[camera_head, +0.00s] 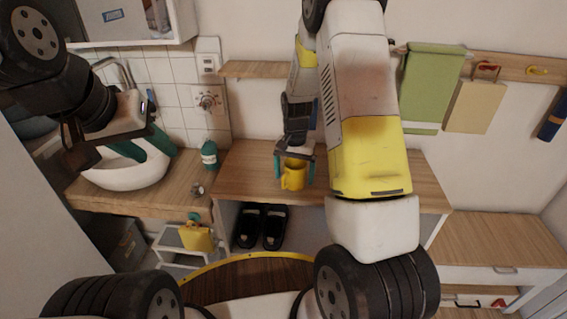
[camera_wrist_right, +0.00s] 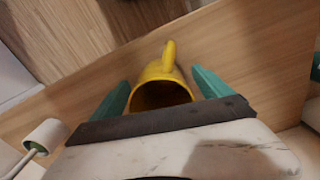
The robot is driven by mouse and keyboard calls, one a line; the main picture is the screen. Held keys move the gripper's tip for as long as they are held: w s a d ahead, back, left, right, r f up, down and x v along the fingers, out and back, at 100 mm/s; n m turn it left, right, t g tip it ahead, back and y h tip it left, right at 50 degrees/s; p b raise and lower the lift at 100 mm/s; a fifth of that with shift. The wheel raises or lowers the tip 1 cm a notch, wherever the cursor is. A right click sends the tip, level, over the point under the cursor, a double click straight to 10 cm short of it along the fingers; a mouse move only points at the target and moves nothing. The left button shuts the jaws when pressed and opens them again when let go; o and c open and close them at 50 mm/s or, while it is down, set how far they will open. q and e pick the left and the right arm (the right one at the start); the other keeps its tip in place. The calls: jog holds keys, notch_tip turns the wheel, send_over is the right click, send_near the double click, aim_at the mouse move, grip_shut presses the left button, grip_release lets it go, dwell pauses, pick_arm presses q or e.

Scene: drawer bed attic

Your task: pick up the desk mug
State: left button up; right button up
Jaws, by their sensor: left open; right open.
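The yellow desk mug (camera_head: 293,175) stands on the wooden desk top near its front left part. In the right wrist view the mug (camera_wrist_right: 160,88) sits between my two green fingertips, with its handle pointing away from the palm. My right gripper (camera_head: 293,172) is open around the mug, one finger on each side, and small gaps show between fingers and mug. In the right wrist view my right gripper (camera_wrist_right: 160,92) hides the mug's near side. My left gripper (camera_head: 140,150) is open and empty above the white sink basin (camera_head: 125,178) at the left.
The wooden desk top (camera_head: 400,178) is mostly clear. A teal bottle (camera_head: 209,155) stands on the sink counter (camera_head: 185,183). Black shoes (camera_head: 262,228) lie in the space below the desk. A white stool (camera_head: 180,243) stands below the counter. A lower drawer cabinet (camera_head: 495,238) is at the right.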

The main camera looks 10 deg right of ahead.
jog(key=shift+f, duration=0.9)
jog(key=shift+c, duration=0.4)
jog(key=c, duration=1.5)
jog(key=shift+c, duration=0.4)
jog(key=shift+r, duration=0.15)
